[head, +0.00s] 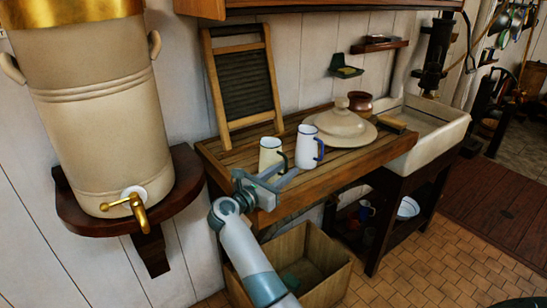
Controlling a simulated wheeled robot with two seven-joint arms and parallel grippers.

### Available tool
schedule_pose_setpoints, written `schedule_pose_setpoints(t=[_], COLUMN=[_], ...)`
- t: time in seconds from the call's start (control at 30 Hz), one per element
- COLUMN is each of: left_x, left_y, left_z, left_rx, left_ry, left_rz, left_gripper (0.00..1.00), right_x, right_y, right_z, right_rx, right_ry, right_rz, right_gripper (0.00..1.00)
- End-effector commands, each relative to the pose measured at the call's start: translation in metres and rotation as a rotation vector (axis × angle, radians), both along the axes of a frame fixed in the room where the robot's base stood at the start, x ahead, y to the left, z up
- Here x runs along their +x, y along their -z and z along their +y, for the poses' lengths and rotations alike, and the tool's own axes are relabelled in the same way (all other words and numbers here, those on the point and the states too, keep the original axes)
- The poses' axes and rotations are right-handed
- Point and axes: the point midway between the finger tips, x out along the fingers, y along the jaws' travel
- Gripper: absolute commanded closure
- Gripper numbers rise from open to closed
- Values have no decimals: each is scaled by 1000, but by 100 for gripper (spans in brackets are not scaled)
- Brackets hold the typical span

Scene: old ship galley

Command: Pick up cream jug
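The cream jug (270,153) stands upright near the front left of the wooden draining board. Its dark handle faces right. My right gripper (279,177) is at the board's front edge, just in front of and below the cream jug. Its two fingers look spread apart with nothing between them, pointing towards the jug's handle side. I cannot tell whether a finger touches the jug. A white jug with a blue handle (307,148) stands close to the right of the cream jug. My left gripper is not in view.
A washboard (245,85) leans on the wall behind the jugs. A lidded cream dish (340,126) and a brown pot (360,102) stand right, beside the sink (425,130). A large crock (95,110) with a brass tap stands left. A wooden crate (335,280) sits below.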

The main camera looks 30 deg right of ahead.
Motion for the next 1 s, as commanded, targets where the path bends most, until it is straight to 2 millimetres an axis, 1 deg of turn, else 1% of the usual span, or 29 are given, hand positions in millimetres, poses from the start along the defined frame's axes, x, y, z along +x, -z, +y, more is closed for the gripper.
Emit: schedule_pose_setpoints(t=[0.03, 0.27, 0.57, 0.6, 0.67, 0.7, 0.73, 1.0], left_x=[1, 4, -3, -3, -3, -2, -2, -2], left_y=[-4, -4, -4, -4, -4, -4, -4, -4], left_z=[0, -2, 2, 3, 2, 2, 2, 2], left_rx=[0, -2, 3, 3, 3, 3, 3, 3], left_ry=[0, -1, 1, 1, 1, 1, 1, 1], left_rz=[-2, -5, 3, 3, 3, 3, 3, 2], left_gripper=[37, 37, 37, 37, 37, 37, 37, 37], right_x=[-1, -1, -1, -1, -1, -1, -1, -1], right_y=[-2, 1, 1, 1, 1, 1, 1, 1], right_z=[-2, -4, -4, -4, -4, -4, -4, -4], right_rx=[0, 2, 1, 1, 1, 1, 1, 1], right_ry=[0, -1, -1, -1, -1, -1, -1, 0], right_rz=[1, 0, -1, -1, -1, -1, -1, 0], right_gripper=[70, 70, 70, 73, 87, 97, 100, 100])
